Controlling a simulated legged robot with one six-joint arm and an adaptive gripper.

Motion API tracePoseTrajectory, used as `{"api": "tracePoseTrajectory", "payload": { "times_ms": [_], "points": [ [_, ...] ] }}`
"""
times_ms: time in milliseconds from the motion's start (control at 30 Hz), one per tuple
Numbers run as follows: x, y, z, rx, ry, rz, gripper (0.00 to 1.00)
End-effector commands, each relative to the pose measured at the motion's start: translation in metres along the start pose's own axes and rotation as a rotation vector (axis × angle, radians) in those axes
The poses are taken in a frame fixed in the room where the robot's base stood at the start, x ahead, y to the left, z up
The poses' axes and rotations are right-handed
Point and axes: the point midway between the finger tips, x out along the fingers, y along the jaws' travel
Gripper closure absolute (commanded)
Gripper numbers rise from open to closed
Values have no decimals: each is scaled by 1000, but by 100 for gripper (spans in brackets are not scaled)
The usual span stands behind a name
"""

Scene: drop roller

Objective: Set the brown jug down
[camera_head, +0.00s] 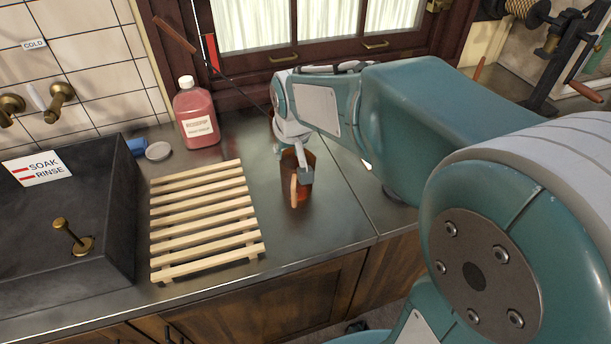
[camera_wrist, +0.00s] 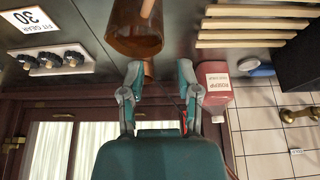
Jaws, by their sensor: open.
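The brown jug (camera_head: 299,190) appears to stand upright on the dark metal counter, right of the slatted wooden rack. Its light brown handle faces the head camera. In the wrist view the jug (camera_wrist: 136,32) lies just beyond my fingertips, its opening partly visible. My gripper (camera_head: 303,168) overlaps the jug's upper part in the head view. In the wrist view my gripper (camera_wrist: 160,68) has its two fingers spread apart, with no jug between them. Whether a fingertip touches the jug, I cannot tell.
The slatted rack (camera_head: 205,215) lies left of the jug, beside the dark sink (camera_head: 95,260). A pink bottle (camera_head: 196,115) and a round lid (camera_head: 158,151) stand behind the rack. A window (camera_head: 305,25) backs the counter. Bare counter (camera_head: 330,225) lies in front and right of the jug.

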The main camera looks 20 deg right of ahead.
Motion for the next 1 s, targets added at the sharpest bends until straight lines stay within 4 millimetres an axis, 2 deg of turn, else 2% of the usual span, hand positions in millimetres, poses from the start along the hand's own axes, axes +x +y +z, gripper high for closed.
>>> {"api": "tracePoseTrajectory", "payload": {
  "times_ms": [100, 300, 500, 600, 733, 1000],
  "points": [
    [-34, 4, 26, 3, 26, 1, 57],
    [-78, 8, 83, 4, 57, 3, 57],
    [-103, 11, 140, 7, 86, 4, 57],
    [-108, 12, 159, 7, 94, 5, 57],
    [-110, 12, 171, 7, 98, 5, 57],
    [-110, 12, 172, 7, 97, 5, 57]
  ]
}}
